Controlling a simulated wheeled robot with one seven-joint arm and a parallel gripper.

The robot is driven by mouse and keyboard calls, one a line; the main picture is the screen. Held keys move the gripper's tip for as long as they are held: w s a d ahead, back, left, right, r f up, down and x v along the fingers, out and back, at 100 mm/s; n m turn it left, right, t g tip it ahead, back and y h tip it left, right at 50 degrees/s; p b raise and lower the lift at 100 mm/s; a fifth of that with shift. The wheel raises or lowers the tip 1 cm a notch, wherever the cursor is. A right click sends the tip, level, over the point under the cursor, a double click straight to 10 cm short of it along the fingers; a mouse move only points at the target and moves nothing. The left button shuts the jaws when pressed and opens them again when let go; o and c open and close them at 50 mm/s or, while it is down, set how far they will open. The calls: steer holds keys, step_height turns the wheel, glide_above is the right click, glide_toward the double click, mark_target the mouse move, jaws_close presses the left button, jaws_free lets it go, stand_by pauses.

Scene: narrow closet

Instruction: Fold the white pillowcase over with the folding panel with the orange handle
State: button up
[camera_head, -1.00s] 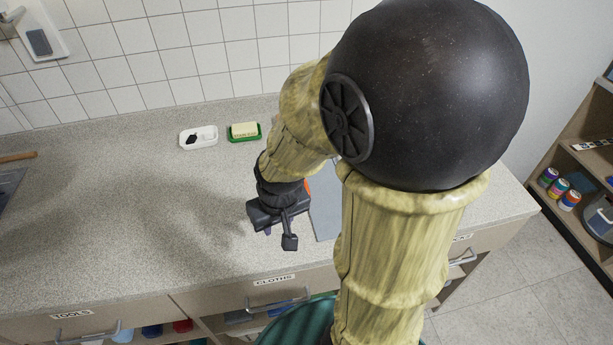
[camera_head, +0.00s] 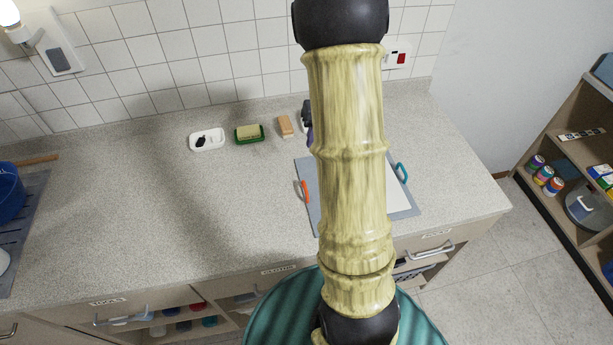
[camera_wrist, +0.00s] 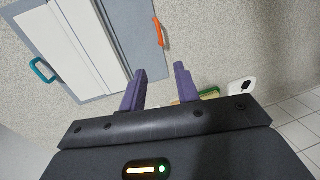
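The grey folding board (camera_head: 306,170) lies on the counter, its middle hidden by my arm. The orange handle (camera_head: 304,191) is at the left edge of its left panel; it also shows at the top of the wrist view (camera_wrist: 158,32). The white pillowcase (camera_head: 398,196) lies flat on the board and shows right of my arm; it is also in the wrist view (camera_wrist: 58,38). My gripper is mostly hidden behind my arm in the head view. In the wrist view my gripper (camera_wrist: 160,78) has its two purple fingers apart, with nothing between them, clear of the orange handle.
A teal handle (camera_head: 402,172) is on the board's right side. Behind the board are a wooden block (camera_head: 285,126), a green dish with a yellow bar (camera_head: 249,133) and a white tray (camera_head: 207,139). Shelves (camera_head: 560,150) stand at right.

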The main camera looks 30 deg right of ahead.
mark_target(305, 186)
steer(key=a+f+p, duration=0.1)
steer(key=f, duration=0.4)
steer(key=a+f+p, duration=0.1)
steer(key=f, duration=0.5)
steer(key=w+a+f+p, duration=0.1)
steer(key=f, duration=0.5)
steer(key=shift+a, duration=0.15)
jaws_close()
